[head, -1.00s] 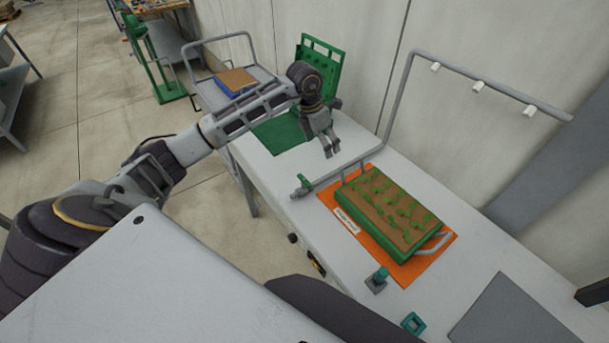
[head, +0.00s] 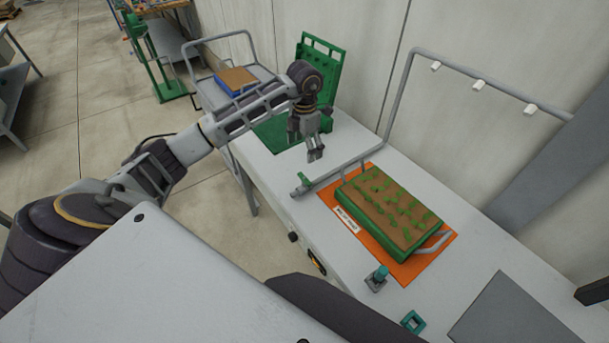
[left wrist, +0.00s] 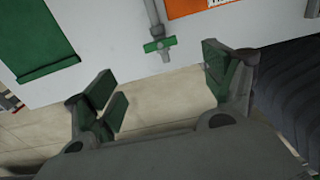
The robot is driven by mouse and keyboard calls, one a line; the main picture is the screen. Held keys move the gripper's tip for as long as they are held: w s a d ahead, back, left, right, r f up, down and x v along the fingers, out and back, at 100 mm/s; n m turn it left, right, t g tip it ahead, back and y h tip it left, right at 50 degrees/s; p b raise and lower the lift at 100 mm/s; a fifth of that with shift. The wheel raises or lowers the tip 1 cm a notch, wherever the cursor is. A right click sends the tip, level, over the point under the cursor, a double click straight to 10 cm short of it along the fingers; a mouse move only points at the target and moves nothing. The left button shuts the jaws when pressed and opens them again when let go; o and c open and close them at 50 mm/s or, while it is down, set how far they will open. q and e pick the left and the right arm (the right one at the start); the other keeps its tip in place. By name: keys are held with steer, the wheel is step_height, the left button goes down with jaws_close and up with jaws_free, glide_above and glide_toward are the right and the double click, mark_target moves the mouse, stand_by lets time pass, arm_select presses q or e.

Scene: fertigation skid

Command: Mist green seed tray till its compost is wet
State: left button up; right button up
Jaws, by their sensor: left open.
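The green seed tray (head: 392,208), with brown compost and small green seedlings, sits on an orange mat (head: 430,258) on the white bench. A grey pipe frame (head: 400,90) rises behind it and carries several white nozzles (head: 478,85) over the tray. A green-handled valve (head: 303,181) is on the pipe's near end at the bench's front edge; it also shows in the left wrist view (left wrist: 158,46). My left gripper (head: 315,157) is open and empty, above the bench just behind the valve, apart from it. My right gripper is not in view.
A green rack (head: 322,65) stands on the bench behind the left gripper. A teal-topped fitting (head: 378,277), a teal square ring (head: 412,322) and a grey plate (head: 515,312) are on the near bench. A trolley (head: 205,92) with a blue tray (head: 236,80) stands behind.

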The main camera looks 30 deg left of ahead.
mark_target(305, 178)
arm_select(q)
steer(key=shift+f+p, duration=1.1)
steer(key=shift+f, duration=5.7)
steer(key=shift+c, duration=0.4)
steer(key=c, duration=0.9)
